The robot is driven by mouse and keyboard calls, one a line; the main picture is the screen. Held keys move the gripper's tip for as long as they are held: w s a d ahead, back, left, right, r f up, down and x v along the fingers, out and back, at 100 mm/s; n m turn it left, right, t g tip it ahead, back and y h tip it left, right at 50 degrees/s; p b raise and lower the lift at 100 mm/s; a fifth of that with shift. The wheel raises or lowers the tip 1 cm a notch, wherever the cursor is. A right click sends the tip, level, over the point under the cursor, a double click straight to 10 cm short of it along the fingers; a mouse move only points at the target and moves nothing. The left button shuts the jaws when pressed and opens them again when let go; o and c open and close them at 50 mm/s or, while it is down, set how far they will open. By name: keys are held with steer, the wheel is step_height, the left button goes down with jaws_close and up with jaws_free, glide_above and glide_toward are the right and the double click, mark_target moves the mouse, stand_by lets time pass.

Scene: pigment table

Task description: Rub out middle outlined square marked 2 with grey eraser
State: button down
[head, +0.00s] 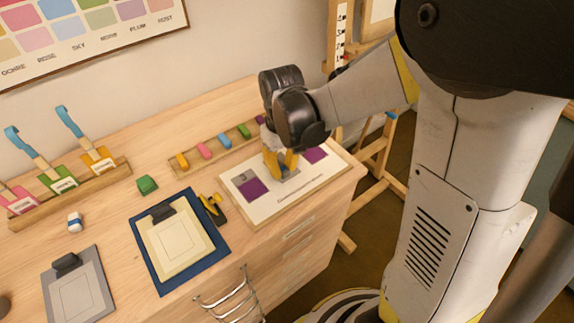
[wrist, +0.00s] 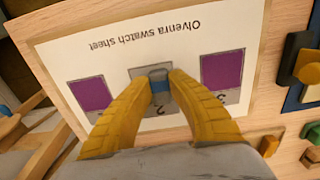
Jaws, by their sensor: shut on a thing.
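The swatch sheet (head: 262,213) lies on a board at the table's right end, with a purple square on either side of a middle grey square (wrist: 137,73). The wrist view shows the sheet (wrist: 120,45) upside down, with a 2 by the middle square. My gripper (head: 281,170) points down over that square, its yellow fingers (wrist: 160,90) shut on the grey eraser (wrist: 158,74), which has a blue band. The eraser's tip is over the middle square; I cannot tell whether it touches. The fingers hide part of the square, and the eraser is mostly hidden in the head view.
A rack of coloured sticks (head: 205,151) lies behind the sheet. A blue clipboard (head: 216,248), a yellow-and-black tool (head: 212,207), a green block (head: 147,185) and a white-and-blue block (head: 75,222) are to the left. The table's right edge is close to the sheet.

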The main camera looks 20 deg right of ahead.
steer(key=shift+s+a, duration=0.3)
steer(key=shift+a, duration=0.5)
step_height(320, 180, up, 7)
steer(key=p, duration=0.5)
